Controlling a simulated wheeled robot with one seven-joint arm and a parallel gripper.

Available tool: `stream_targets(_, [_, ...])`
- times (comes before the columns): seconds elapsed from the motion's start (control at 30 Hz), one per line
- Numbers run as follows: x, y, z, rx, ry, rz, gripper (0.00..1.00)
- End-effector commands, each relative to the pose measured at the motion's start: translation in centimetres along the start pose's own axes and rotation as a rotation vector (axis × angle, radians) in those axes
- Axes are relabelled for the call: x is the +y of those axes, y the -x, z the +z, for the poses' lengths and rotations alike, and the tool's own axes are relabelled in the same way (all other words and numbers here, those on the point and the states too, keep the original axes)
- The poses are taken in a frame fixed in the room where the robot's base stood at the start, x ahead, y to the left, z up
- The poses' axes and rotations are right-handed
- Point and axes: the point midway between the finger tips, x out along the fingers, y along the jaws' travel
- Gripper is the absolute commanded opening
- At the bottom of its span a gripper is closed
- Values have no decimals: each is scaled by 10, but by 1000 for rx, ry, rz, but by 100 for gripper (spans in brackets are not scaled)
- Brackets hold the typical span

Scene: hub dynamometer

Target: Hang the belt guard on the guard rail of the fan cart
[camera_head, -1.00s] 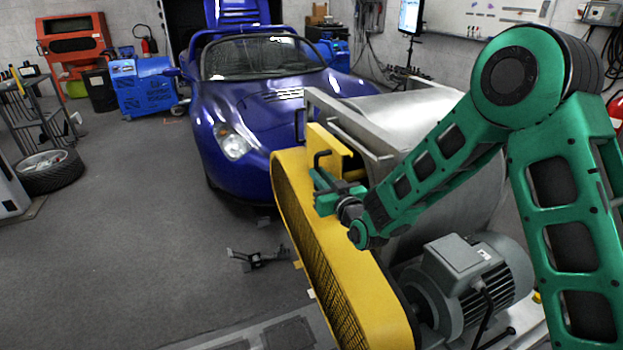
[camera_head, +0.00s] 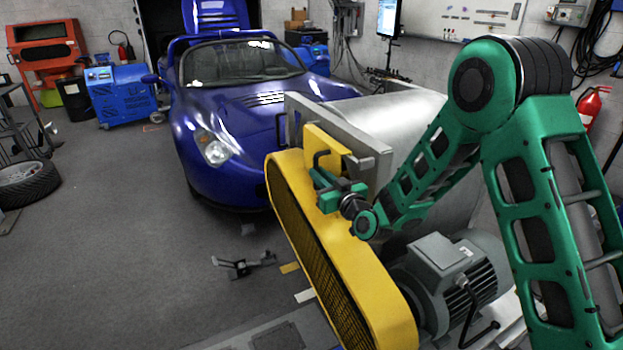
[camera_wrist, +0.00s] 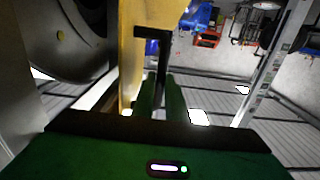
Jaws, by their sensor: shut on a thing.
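The belt guard (camera_head: 345,268) is a long yellow cover with a dark mesh side; it slants from beside the fan housing down past the motor. A yellow plate with a dark handle stands at its upper end. My gripper (camera_head: 328,187) is shut on that handle. The wrist view shows the green fingers (camera_wrist: 162,95) closed around the dark handle bar, with the yellow guard (camera_wrist: 131,50) just left of them. The fan cart (camera_head: 375,165) carries a grey metal housing behind the guard. I cannot make out the guard rail clearly, nor whether the guard touches it.
A grey motor (camera_head: 455,275) sits right of the guard on the cart. A blue car (camera_head: 235,110) stands behind and left. A small dark metal stand (camera_head: 243,263) lies on the floor. The floor at left is mostly clear; a tyre (camera_head: 27,183) lies farther left.

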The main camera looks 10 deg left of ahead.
Motion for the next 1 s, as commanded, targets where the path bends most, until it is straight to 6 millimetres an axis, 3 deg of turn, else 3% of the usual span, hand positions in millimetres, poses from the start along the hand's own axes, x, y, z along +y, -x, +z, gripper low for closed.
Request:
stream_targets(0.4, [24,-1,-4,7,1,2,0])
stream_targets(1.0, [22,-1,10,6,0,0,0])
